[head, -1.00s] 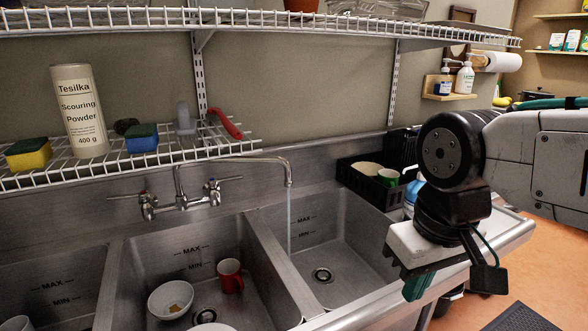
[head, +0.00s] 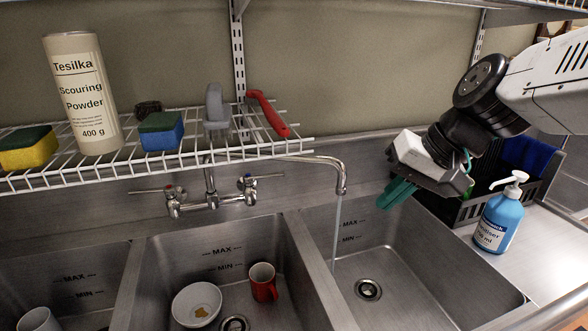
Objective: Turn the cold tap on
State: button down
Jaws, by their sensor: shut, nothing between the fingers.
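The wall tap (head: 210,200) has two lever handles on a chrome body. The right handle (head: 262,178) has a blue mark, and its lever points right. The left handle (head: 155,190) has a reddish mark, and its lever points left. The spout (head: 320,161) reaches right over the right basin, and a thin stream of water (head: 337,225) falls from it. My gripper (head: 394,194) has teal fingers, shut and empty. It is to the right of the spout end, over the right basin in the picture, apart from the tap and well right of the blue-marked handle.
A wire shelf (head: 215,150) with scouring powder (head: 82,95), sponges and a red-handled tool (head: 268,113) hangs above the tap. The middle basin holds a white bowl (head: 196,305) and red mug (head: 263,282). A blue sanitiser bottle (head: 500,220) and black rack (head: 465,208) stand right.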

jog(key=w+m+t+y, duration=0.3)
jog(key=w, duration=1.3)
jog(key=w+a+f+n+y, duration=0.1)
jog(key=w+a+f+y, duration=0.1)
jog(key=w+f+y, duration=0.4)
jog(key=w+a+f+n+y, duration=0.2)
jog(key=w+a+f+y, duration=0.15)
jog(key=w, duration=0.35)
jog(key=a, duration=0.8)
jog(key=shift+a+f, duration=0.2)
jog(key=shift+f, duration=0.25)
jog(key=shift+s, duration=0.1)
